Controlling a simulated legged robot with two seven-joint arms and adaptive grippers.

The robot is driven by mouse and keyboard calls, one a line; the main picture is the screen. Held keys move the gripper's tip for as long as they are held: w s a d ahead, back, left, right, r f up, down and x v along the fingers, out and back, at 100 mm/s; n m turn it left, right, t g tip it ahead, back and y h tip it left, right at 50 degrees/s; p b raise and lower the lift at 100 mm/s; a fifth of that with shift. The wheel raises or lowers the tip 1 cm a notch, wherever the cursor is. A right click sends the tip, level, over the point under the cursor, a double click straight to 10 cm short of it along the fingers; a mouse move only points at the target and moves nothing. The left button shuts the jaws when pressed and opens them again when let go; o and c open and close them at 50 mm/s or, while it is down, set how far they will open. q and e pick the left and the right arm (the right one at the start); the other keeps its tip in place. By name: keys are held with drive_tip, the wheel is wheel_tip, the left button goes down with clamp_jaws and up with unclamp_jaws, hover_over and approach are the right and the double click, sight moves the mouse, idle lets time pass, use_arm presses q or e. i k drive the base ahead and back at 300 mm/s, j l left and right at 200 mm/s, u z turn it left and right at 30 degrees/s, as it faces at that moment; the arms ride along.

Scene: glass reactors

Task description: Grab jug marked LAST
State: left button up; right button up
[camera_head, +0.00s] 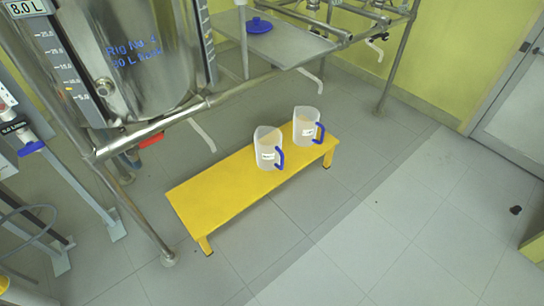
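Two white jugs with blue handles stand upright on a low yellow bench. The nearer jug (266,150) stands near the middle of the bench. The farther jug (304,127) stands near its right end. Each has a small white label on its front, and the print is too small to read, so I cannot tell which one is marked LAST. Both handles point to the right. The yellow bench (215,193) stands on the tiled floor. Neither of my grippers is in view.
A steel reactor vessel (130,50) in a pipe frame (155,125) stands behind and left of the bench. A grey shelf (275,45) holding a blue lid (259,25) is behind the jugs. A door (515,110) is at far right.

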sight(306, 118)
drive_tip(key=i+l, duration=0.2)
drive_tip(key=i, duration=0.4)
drive_tip(key=i+l+z, duration=0.1)
drive_tip(key=i+l, duration=0.15)
drive_tip(key=i, duration=0.35)
drive_tip(key=i+l, duration=0.15)
drive_tip(key=i, duration=0.45)
drive_tip(key=i+l+z, duration=0.1)
drive_tip(key=i, duration=0.5)
drive_tip(key=i+l, duration=0.2)
drive_tip(key=i, duration=0.4)
